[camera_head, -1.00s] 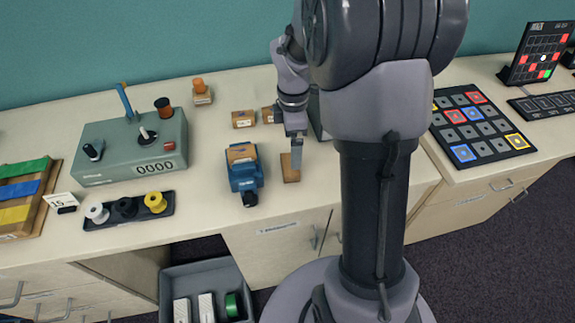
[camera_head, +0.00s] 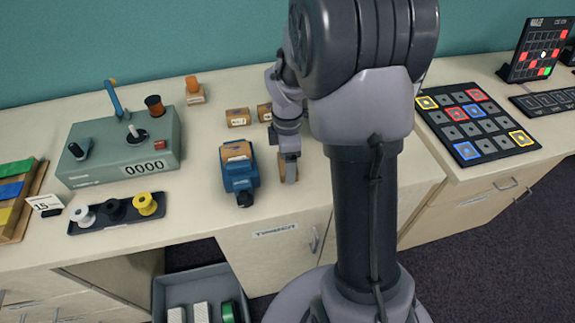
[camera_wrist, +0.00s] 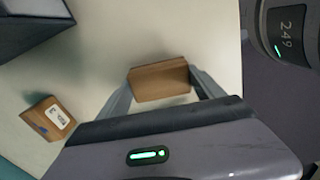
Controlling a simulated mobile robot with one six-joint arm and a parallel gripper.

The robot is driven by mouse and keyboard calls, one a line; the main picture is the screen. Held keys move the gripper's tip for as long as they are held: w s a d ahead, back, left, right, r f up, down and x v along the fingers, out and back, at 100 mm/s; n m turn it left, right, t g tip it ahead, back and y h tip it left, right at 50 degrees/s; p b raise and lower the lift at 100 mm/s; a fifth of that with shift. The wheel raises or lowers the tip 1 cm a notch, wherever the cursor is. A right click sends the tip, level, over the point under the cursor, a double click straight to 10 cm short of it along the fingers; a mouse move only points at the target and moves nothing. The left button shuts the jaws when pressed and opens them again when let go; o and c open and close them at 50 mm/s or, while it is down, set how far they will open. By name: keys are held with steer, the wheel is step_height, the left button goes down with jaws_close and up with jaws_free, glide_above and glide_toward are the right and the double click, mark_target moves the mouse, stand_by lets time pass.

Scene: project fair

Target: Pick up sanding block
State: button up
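The sanding block, a plain brown wooden block (camera_wrist: 160,80), sits between the two fingers of my gripper (camera_wrist: 162,82) in the wrist view. The fingers lie close along its two ends; I cannot tell whether they press on it. In the head view my gripper (camera_head: 290,168) is low at the bench top, right of the blue vise, and its near finger hides most of the block. The block appears to be at bench level.
A blue vise (camera_head: 240,178) holding a labelled wooden piece stands just left of my gripper. Small labelled blocks (camera_head: 237,117) lie behind. A grey control box (camera_head: 120,150) and a spool tray (camera_head: 115,212) are farther left. A grey bin (camera_head: 202,283) is below the bench front.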

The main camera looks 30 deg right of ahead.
steer(key=shift+c, duration=0.7)
steer(key=shift+r+p, duration=0.4)
steer(key=shift+r, duration=0.2)
step_height(320, 180, up, 3)
steer(key=shift+f+p, duration=0.2)
steer(key=shift+p, duration=0.65)
steer(key=s+a+r+p, duration=0.1)
steer(key=s+a, duration=0.5)
steer(key=s, duration=0.9)
steer(key=shift+p, duration=0.9)
steer(key=shift+r, duration=0.1)
